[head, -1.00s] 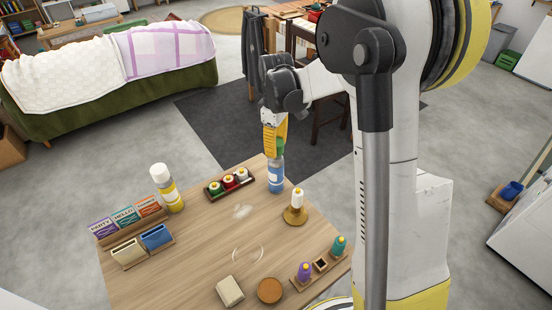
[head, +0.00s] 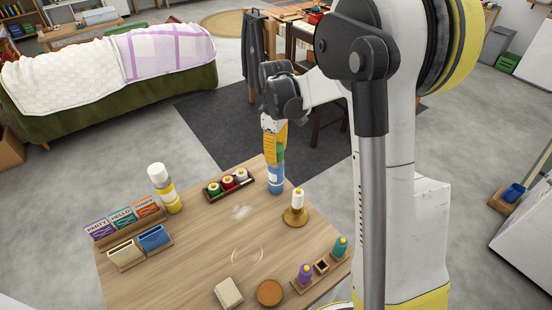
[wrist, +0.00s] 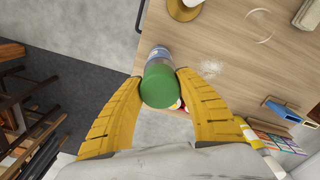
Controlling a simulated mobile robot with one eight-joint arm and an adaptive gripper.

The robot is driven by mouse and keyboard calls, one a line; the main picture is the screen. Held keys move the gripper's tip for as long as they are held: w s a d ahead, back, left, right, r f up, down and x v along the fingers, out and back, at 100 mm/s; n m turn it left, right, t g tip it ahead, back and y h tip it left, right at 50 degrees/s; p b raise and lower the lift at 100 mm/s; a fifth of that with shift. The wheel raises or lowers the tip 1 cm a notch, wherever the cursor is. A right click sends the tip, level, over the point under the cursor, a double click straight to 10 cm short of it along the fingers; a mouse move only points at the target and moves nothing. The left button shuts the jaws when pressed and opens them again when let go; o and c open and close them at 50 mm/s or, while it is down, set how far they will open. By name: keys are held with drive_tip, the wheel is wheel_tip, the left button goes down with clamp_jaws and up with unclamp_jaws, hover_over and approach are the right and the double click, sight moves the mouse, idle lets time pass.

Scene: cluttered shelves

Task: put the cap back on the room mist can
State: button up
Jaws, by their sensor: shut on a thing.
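A blue can (head: 276,181) stands upright near the table's far edge in the head view; its label is too small to read. A green cap (wrist: 160,90) is between the fingers of my gripper (wrist: 159,86) in the wrist view. My gripper (head: 277,157) is shut on the cap, right at the top of the can. The can's side (wrist: 157,54) shows beyond the cap in the wrist view. The cap lines up closely with the can, but the joint is hidden, so I cannot tell whether it is seated.
A tray (head: 212,200) with several small bottles is just left of the can. A white bottle on a brown stand (head: 295,217) is to its right. A yellow can with a white top (head: 168,196) stands at the left. The table's middle (head: 225,240) is mostly clear.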

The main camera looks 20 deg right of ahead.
drive_tip(key=shift+f, duration=0.15)
idle(0.6)
drive_tip(key=o, duration=1.2)
wheel_tip(320, 180, up, 12)
drive_tip(key=s+a+f+m+t+b, duration=0.1)
drive_tip(key=s+a+m+t, duration=0.1)
drive_tip(key=s, duration=0.5)
drive_tip(key=s+a+f+m+t+b, duration=0.1)
drive_tip(key=s+a+m+t, duration=0.1)
drive_tip(key=s, duration=0.5)
drive_tip(key=s+a+m+t+b, duration=0.1)
drive_tip(key=s+a+m+t, duration=0.2)
drive_tip(key=s, duration=0.4)
drive_tip(key=shift+s+a+f+m+b, duration=0.3)
drive_tip(key=shift+f+m+b, duration=0.1)
drive_tip(key=shift+m, duration=0.2)
